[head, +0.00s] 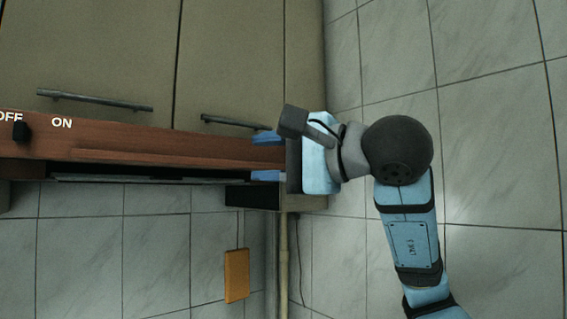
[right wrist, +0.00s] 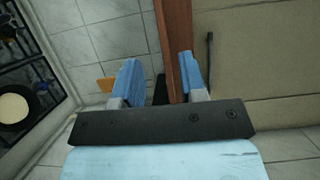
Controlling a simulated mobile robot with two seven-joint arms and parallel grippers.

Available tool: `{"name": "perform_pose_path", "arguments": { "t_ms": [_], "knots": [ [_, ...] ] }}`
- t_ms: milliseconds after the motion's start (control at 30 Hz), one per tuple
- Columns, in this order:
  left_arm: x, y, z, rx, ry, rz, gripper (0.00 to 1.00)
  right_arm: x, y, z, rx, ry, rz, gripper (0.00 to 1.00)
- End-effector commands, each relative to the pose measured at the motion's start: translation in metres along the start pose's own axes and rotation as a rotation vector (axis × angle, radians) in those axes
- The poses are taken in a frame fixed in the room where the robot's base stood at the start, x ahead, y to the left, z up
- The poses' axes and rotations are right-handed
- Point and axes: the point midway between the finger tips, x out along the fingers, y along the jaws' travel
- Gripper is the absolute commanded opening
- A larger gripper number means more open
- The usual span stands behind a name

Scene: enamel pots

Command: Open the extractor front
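The extractor front (head: 150,148) is a reddish-brown wooden panel running across the left half of the head view, below the cabinet doors. It carries a dark knob (head: 20,131) between OFF and ON. My right gripper (head: 266,157) is at the panel's right end, with its blue fingers one above and one below. In the right wrist view the open fingers (right wrist: 160,80) stand either side of the brown panel (right wrist: 177,45). The panel lies close to the right finger, with a gap to the left one; whether it touches is unclear. My left gripper is not in view.
Cabinet doors (head: 90,50) with dark bar handles (head: 95,100) are above the panel. An orange board (head: 237,275) hangs on the tiled wall below. A hob (right wrist: 25,70) with a pan (right wrist: 14,108) shows in the right wrist view. Tiled wall (head: 490,120) is clear at right.

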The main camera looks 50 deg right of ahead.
Motion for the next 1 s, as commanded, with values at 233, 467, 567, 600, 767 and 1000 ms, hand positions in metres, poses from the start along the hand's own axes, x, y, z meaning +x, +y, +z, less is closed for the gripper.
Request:
{"name": "perform_pose_path", "arguments": {
  "t_ms": [233, 467, 567, 600, 767, 1000],
  "knots": [
    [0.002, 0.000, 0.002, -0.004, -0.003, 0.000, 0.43, -0.024, 0.000, 0.000, 0.000, 0.001, -0.001, 0.38],
    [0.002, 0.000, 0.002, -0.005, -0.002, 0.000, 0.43, -0.025, 0.000, 0.000, 0.000, 0.000, 0.001, 0.38],
    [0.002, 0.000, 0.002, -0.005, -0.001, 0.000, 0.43, -0.025, 0.000, 0.000, 0.000, 0.000, 0.000, 0.38],
    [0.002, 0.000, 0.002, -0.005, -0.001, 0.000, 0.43, -0.025, 0.000, 0.000, 0.000, 0.000, 0.000, 0.38],
    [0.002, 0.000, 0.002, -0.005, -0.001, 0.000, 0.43, -0.025, 0.000, 0.000, 0.000, 0.000, 0.000, 0.38],
    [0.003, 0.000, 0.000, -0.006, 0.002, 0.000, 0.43, -0.025, 0.000, 0.000, 0.000, 0.000, 0.000, 0.38]
  ]
}}
